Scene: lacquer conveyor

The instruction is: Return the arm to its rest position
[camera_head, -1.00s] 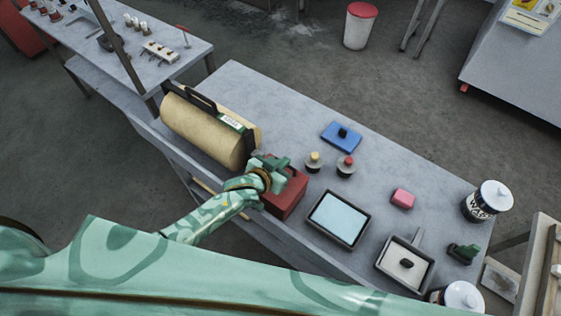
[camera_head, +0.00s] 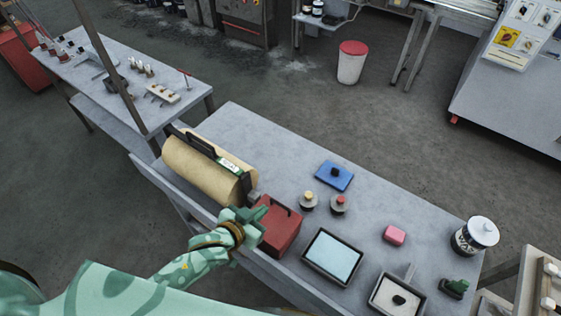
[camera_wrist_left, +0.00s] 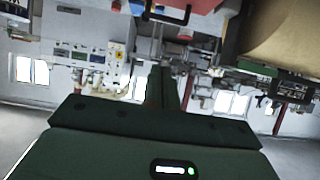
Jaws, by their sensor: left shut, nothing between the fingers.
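My left arm, patterned in light and dark green, comes in from the lower left in the head view. Its left gripper (camera_head: 256,215) is at the near edge of the grey table (camera_head: 262,136), beside the red box (camera_head: 281,230) and just in front of the tan paper roll (camera_head: 200,168). The left gripper is shut and empty; in the left wrist view its dark fingers (camera_wrist_left: 161,88) lie together. I cannot tell whether it touches the red box. My right gripper is not in view.
The table also holds a blue pad (camera_head: 334,176), two small knobbed pieces, a pink block (camera_head: 395,235), a tray with a light blue surface (camera_head: 332,255), a second tray (camera_head: 397,296) and a white-lidded can (camera_head: 474,237). Floor beyond the table is open around a red-lidded bin (camera_head: 352,63).

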